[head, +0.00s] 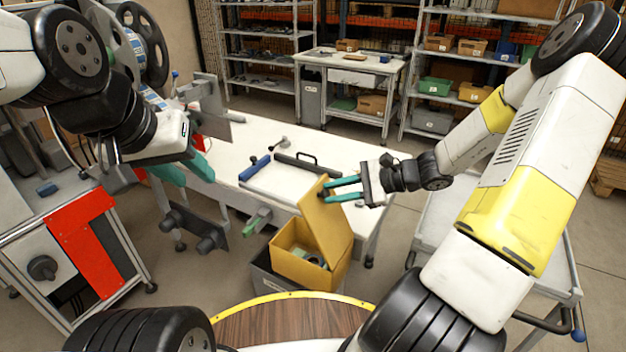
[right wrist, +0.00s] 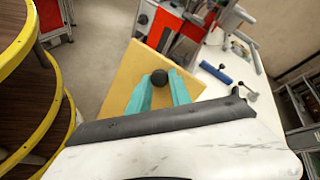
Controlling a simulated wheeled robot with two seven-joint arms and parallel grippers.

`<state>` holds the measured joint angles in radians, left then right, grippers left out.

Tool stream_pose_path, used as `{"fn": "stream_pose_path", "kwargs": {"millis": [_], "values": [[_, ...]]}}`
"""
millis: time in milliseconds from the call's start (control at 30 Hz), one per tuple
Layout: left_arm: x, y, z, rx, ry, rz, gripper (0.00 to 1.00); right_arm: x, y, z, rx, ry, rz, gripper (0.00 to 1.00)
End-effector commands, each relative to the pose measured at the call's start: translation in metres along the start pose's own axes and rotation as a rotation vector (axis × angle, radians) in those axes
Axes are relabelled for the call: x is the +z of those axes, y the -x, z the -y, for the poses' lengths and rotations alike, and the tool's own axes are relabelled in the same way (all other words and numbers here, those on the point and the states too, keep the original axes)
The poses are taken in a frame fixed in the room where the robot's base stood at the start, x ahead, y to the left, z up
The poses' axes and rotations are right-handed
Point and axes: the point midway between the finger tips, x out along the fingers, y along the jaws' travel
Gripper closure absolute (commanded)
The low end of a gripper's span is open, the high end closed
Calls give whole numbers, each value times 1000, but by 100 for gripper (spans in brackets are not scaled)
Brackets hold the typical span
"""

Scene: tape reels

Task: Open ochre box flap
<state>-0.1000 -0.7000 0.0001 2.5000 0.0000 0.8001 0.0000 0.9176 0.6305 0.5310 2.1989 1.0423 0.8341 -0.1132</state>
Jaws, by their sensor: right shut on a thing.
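The ochre box (head: 301,262) stands in front of the white table. Its flap (head: 326,222) is raised, standing steeply up from the box, and the inside is exposed. My right gripper (head: 326,190) is at the flap's upper edge, with its teal fingers closed around a black knob. In the right wrist view the knob (right wrist: 158,77) sits between the two fingertips, with the ochre flap (right wrist: 127,88) behind it. My left gripper (head: 185,172) is left of the box, apart from it, with its teal fingers spread and nothing seen between them.
The box rests in a grey bin (head: 268,281). Grey-green things (head: 316,260) lie inside the box. The white table (head: 262,135) behind holds a blue roller (head: 254,167) and a dark bar (head: 308,167). A red-panelled machine (head: 84,230) stands at left, a cart (head: 437,214) at right.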

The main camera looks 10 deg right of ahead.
Motion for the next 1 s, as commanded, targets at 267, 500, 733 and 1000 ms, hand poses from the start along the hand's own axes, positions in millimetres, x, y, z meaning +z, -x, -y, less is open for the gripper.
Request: {"fn": "stream_pose_path", "kwargs": {"millis": [267,500,733,1000], "values": [[0,0,0,0,0,0,64,-10,46,-32,-156,50,166,100],[0,0,0,0,0,0,64,-16,72,-49,-270,99,293,100],[0,0,0,0,0,0,64,-22,88,-60,-287,112,316,100],[0,0,0,0,0,0,64,-24,94,-66,-285,111,320,100]]}}
